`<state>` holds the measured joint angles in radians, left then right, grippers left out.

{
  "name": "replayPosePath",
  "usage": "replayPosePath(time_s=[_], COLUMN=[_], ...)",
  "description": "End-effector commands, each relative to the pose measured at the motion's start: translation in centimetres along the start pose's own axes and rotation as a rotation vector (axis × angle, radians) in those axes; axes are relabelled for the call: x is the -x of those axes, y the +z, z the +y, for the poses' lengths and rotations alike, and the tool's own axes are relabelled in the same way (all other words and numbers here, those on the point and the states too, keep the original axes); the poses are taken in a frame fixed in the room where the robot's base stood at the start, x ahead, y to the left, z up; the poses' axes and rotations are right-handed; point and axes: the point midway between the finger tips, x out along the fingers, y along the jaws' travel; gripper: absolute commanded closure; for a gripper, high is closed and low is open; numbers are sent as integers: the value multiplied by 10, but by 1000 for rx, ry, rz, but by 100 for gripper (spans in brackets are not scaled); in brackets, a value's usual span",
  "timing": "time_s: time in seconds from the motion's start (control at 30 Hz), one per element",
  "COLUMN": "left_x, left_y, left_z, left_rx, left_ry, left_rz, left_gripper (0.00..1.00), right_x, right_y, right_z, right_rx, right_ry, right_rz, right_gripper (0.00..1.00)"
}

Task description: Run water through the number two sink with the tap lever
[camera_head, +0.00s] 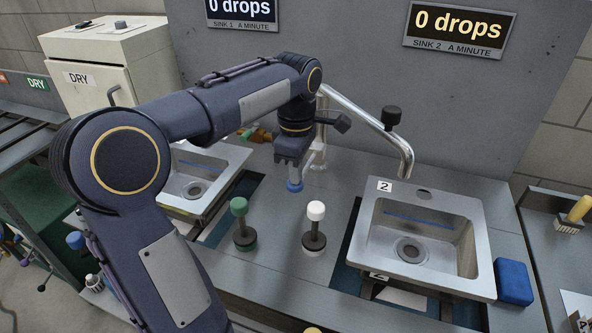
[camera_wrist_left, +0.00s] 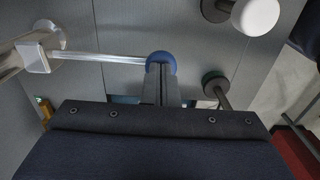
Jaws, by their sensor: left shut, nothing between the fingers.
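The number two sink (camera_head: 455,262) is a steel basin marked 2, at the right in the head view, with no water visible in it. The bent metal tap spout (camera_head: 352,108) reaches right and ends over the sink's back-left edge. The tap lever (camera_wrist_left: 110,58) is a thin bar running from the tap base (camera_wrist_left: 40,52) to a blue knob (camera_wrist_left: 160,58). My left gripper (camera_head: 294,181) is shut and points down at the blue knob. The fingers (camera_wrist_left: 161,90) meet or overlap the knob in view; I cannot tell whether they touch. My right gripper is not in view.
A green-topped post (camera_head: 239,207) and a white-topped post (camera_head: 316,210) stand on the counter in front of the tap. Another sink (camera_head: 225,160) is partly behind my arm. The sink 2 sign (camera_head: 459,25) reads 0 drops. A blue sponge (camera_head: 514,282) lies right of sink 2.

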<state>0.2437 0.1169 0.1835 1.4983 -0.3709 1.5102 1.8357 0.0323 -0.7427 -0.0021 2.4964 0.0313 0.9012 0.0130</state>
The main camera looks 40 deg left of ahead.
Motion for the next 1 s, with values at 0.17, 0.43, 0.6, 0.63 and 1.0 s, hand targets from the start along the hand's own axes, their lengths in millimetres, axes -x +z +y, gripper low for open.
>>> replayPosePath(time_s=[0.17, 0.43, 0.6, 0.63, 1.0], left_x=[-13, -47, -63, -65, -68], left_y=[0, 0, 0, 0, 0], left_z=[-3, -10, -11, -11, -11], left_rx=[0, 0, 0, 0, 0], left_ry=[47, 243, 353, 369, 429], left_rz=[1, 1, 1, 1, 1], left_gripper=[100, 100, 100, 100, 100], right_x=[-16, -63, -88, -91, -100], right_y=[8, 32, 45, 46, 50], right_z=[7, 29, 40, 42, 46], right_rx=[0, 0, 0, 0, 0], right_ry=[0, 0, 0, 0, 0], right_rz=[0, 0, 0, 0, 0], right_gripper=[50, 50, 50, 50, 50])
